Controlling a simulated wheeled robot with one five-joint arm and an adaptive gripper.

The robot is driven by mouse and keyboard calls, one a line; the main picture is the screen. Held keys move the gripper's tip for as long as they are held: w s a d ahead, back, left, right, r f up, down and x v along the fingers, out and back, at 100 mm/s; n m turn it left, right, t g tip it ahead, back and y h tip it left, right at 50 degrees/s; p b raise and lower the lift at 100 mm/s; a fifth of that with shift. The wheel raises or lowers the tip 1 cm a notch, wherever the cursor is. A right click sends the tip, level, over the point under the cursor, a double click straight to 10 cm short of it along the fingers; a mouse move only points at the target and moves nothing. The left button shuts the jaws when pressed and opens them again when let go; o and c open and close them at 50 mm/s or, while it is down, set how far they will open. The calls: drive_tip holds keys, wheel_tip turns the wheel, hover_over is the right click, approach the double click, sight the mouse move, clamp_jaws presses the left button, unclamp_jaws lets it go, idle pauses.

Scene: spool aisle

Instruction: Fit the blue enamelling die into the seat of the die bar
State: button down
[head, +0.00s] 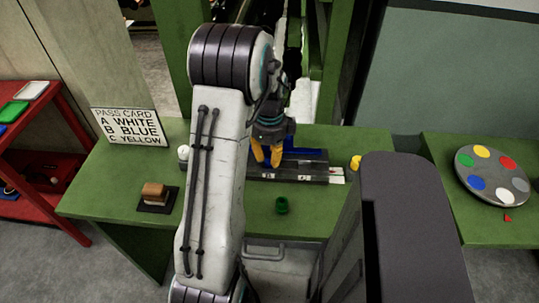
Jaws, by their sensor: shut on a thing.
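My gripper (267,158) has orange fingers and points down over the left part of the die bar (312,173). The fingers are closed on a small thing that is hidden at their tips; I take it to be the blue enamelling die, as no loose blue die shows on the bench. The die bar is a long dark grey block with pale labels at its right end. Its seat under the fingers is hidden, so I cannot tell whether the held piece touches it. A flat blue part (305,155) lies just behind the bar.
A yellow piece (355,162) is right, a white one (183,152) left. A brown block (153,192) and pass card (130,127) stand left. A colour-spotted disc (492,174) lies on the right bench.

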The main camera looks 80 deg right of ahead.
sight(269, 155)
drive_tip(key=shift+f, duration=0.25)
drive_tip(key=c, duration=1.1)
unclamp_jaws()
drive_tip(key=shift+r, duration=0.1)
wheel_tip(269, 155, up, 12)
drive_tip(key=shift+r+p, duration=0.15)
drive_tip(key=shift+p, duration=0.25)
drive_tip(key=shift+w, duration=0.1)
